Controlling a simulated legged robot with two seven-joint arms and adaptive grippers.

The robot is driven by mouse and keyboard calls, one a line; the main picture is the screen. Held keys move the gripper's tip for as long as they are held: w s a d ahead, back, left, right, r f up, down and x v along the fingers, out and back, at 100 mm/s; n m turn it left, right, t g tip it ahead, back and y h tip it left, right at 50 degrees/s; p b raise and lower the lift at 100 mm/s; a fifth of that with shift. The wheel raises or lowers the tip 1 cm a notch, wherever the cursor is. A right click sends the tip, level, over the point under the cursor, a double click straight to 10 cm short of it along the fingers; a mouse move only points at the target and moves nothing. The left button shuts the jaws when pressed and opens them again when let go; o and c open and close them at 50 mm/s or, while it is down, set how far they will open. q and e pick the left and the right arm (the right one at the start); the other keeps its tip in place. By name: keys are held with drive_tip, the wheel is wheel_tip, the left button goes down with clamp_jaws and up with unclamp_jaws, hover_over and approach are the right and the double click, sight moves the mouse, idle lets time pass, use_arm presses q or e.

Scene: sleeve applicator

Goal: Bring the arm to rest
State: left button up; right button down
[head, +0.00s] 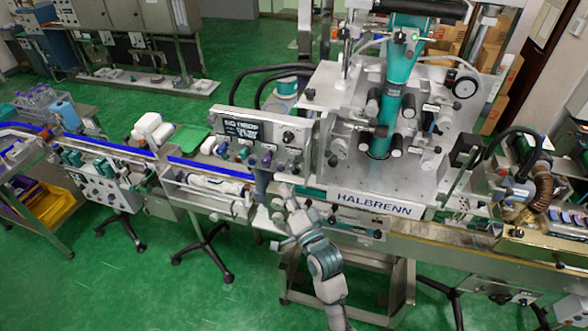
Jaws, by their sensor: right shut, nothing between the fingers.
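My right arm comes up from the bottom middle of the head view, grey with teal joints. My right gripper (285,192) is shut and empty. It is in front of the left end of the sleeve applicator (375,206), a steel machine marked HALBRENN, near its control panel (262,140). I cannot tell whether the fingertips touch the machine. The teal sleeve column (402,58) stands on the machine's plate, above and right of the gripper. My left gripper is not in view.
A conveyor (208,168) with blue rails runs to the left on black-footed stands. A yellow bin (55,203) sits low at the far left. Cardboard boxes (497,50) stand behind the machine. Green floor (120,290) is open at the lower left.

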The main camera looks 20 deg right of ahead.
drive_tip(key=shift+f, duration=0.1)
idle(0.5)
drive_tip(key=w+a+f+n+g+b, duration=0.1)
drive_tip(key=w+f+g, duration=0.1)
drive_tip(key=f, duration=1)
drive_tip(key=w+f+n+g+b, duration=0.1)
drive_tip(key=f+n+g+b, duration=0.1)
drive_tip(key=f, duration=1.1)
drive_tip(key=s+f+n+g+h+b, duration=0.1)
drive_tip(key=s+f+g, duration=0.25)
drive_tip(key=f, duration=0.95)
drive_tip(key=s+f+n+g+b, duration=0.15)
drive_tip(key=s+f, duration=0.25)
drive_tip(key=f, duration=1)
drive_tip(key=s+d+f+n+g+h+b, duration=0.1)
drive_tip(key=s+d+f+n+g, duration=0.2)
drive_tip(key=s+f, duration=1.15)
drive_tip(key=s+d+f+n+g+h+b, duration=0.1)
drive_tip(key=s+d+f+n+g+b, duration=0.2)
drive_tip(key=s+f, duration=1.15)
drive_tip(key=s+d+f+g, duration=0.2)
drive_tip(key=s, duration=0.6)
drive_tip(key=s+d+f+g, duration=0.2)
drive_tip(key=s+f, duration=0.1)
drive_tip(key=s, duration=0.6)
drive_tip(key=shift+s+n+h, duration=0.15)
drive_tip(key=shift+n+h, duration=0.15)
drive_tip(key=shift+n, duration=0.05)
